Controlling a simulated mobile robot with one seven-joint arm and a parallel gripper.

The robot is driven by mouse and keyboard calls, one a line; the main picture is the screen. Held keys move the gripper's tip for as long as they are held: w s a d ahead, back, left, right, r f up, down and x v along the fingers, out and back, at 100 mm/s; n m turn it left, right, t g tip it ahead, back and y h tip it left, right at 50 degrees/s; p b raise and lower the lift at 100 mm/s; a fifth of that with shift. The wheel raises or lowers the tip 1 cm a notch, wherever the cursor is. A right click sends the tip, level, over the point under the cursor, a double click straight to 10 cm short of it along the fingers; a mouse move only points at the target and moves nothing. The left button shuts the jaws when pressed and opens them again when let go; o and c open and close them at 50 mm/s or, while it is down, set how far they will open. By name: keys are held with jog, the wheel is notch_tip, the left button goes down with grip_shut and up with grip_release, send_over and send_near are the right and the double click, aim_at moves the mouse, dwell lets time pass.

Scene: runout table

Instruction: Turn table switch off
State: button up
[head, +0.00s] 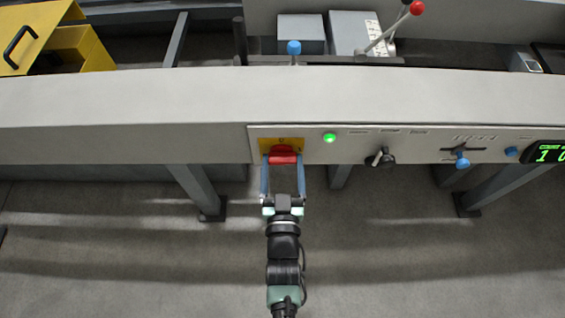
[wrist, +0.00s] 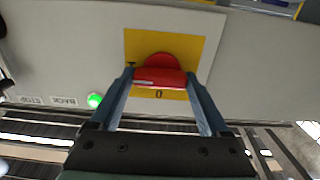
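The table switch is a red knob (wrist: 160,76) on a yellow plate (wrist: 139,45), with a "0" printed just below the knob in the wrist view. Its red grip bar lies about level across the plate. In the head view the red switch (head: 283,159) sits on the left part of the front panel. My gripper (head: 283,162) reaches it from the front. It is open, its two blue fingers spread wide, one at each end of the red bar. In the wrist view the fingertips (wrist: 159,78) are very close to the bar ends; contact cannot be told.
A lit green lamp (head: 329,137) is just right of the switch. Further right are a black knob (head: 381,157), a blue-knobbed lever (head: 461,161) and a green display (head: 549,153). Table legs (head: 198,188) stand below. The floor in front is clear.

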jog(key=c, duration=0.4)
jog(key=shift+n, duration=0.3)
jog(key=n+b, duration=0.4)
jog(key=n, duration=0.8)
jog(key=shift+f+n, duration=0.1)
jog(key=shift+n, duration=0.3)
jog(key=shift+a+n+b, duration=0.1)
jog(key=shift+n+b, duration=0.95)
jog(key=shift+n, duration=1.15)
jog(key=o, duration=1.2)
jog(key=shift+r, duration=0.2)
